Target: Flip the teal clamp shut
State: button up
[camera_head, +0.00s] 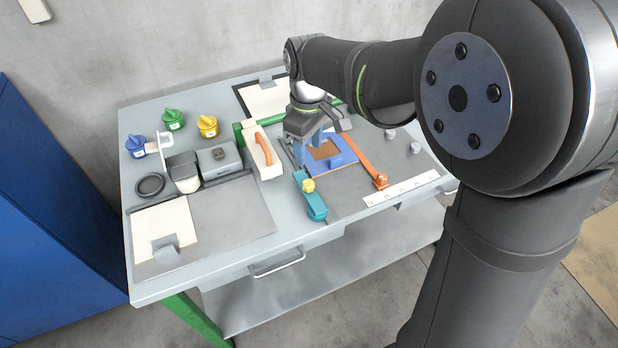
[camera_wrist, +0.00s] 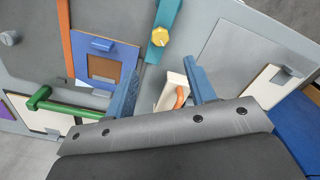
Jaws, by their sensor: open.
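The teal clamp (camera_head: 314,204) lies near the front edge of the bench, left of the blue frame, with a yellow knob (camera_head: 308,186) on it. In the wrist view the teal clamp (camera_wrist: 167,14) is at the top middle, partly cut off, with its yellow knob (camera_wrist: 160,37) facing me. I cannot tell whether its bar is fully down. My gripper (camera_head: 306,146) hangs above the bench behind the clamp, apart from it. In the wrist view my gripper (camera_wrist: 166,72) has its blue fingers wide apart with nothing gripped.
A blue frame (camera_head: 334,160) with a brown panel lies right of the clamp, then an orange bar (camera_head: 371,169) and a white ruler (camera_head: 401,188). A white box with an orange handle (camera_head: 263,148) stands left of my gripper.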

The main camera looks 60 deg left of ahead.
aim_at(309, 182)
notch_tip(309, 182, down, 12)
jog(key=shift+r, duration=0.25)
grip_shut()
